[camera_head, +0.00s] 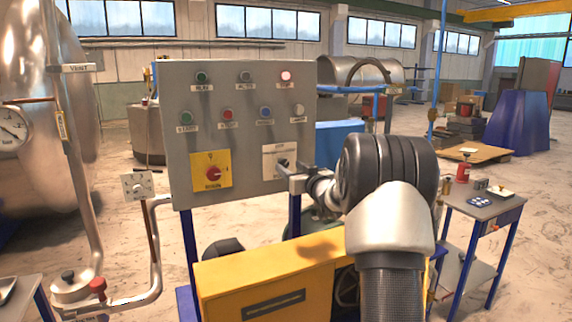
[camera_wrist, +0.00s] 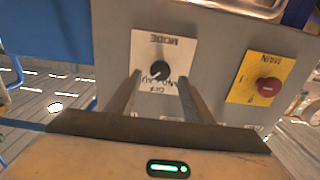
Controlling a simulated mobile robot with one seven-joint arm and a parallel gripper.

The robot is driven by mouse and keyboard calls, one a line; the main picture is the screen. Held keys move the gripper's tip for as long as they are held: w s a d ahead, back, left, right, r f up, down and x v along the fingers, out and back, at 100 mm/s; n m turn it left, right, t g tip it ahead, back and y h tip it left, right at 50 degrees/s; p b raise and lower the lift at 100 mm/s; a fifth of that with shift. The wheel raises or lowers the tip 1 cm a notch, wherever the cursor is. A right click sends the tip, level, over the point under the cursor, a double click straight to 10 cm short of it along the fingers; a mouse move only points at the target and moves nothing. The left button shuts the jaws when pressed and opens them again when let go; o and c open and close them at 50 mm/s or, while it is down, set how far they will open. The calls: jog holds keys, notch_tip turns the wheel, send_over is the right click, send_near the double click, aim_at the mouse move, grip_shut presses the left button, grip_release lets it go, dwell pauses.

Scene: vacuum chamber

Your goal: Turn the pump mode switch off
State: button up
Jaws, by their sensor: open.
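The pump mode switch is a black round knob (camera_wrist: 160,70) on a white MODE plate (camera_wrist: 146,46), upside down in the wrist view. A pale pointer mark on the knob slants to the lower left there. The plate (camera_head: 270,150) sits at the lower right of the grey control panel (camera_head: 235,90) in the head view, partly covered by my gripper. My gripper (camera_wrist: 160,77) is open, with one finger on each side of the knob. I cannot tell whether the fingers touch it.
A red MAIN switch (camera_head: 213,174) on a yellow plate is left of the mode switch in the head view. A yellow machine housing (camera_head: 270,270) stands below the panel.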

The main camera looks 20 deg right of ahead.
aim_at(284, 163)
jog(key=shift+w+a, duration=0.1)
jog(key=shift+w, duration=1.9)
jog(key=c, duration=1)
